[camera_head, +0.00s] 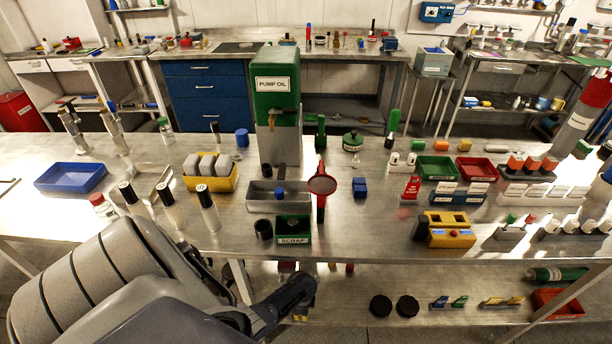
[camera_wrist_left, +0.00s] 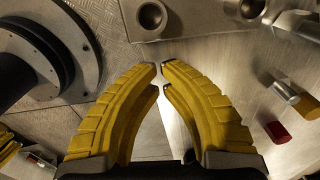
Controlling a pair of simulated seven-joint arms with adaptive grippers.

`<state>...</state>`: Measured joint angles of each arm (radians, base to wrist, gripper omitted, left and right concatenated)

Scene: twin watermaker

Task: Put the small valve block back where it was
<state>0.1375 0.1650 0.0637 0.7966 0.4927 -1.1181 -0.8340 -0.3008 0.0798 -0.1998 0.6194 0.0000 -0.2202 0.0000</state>
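No block is labelled as the small valve block, so I cannot tell which piece it is. A small blue block (camera_head: 360,187) stands alone on the bench, right of the red round-headed stand (camera_head: 322,184). Another small blue piece (camera_head: 280,193) shows in the grey tray (camera_head: 258,200) in front of the pump oil tank. In the left wrist view, my left gripper (camera_wrist_left: 160,77) has yellow fingers with tips almost together and nothing between them. In the head view, my left arm's dark end (camera_head: 293,291) is low at the bench's front edge. My right gripper is not in view.
The green pump oil tank (camera_head: 277,105) stands mid-bench. A green scrap bin (camera_head: 293,230) and dark cup (camera_head: 263,230) are near the front edge. Capped cylinders (camera_head: 208,208) stand left. A yellow box (camera_head: 450,231) stands right. Bench between scrap bin and yellow box is mostly clear.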

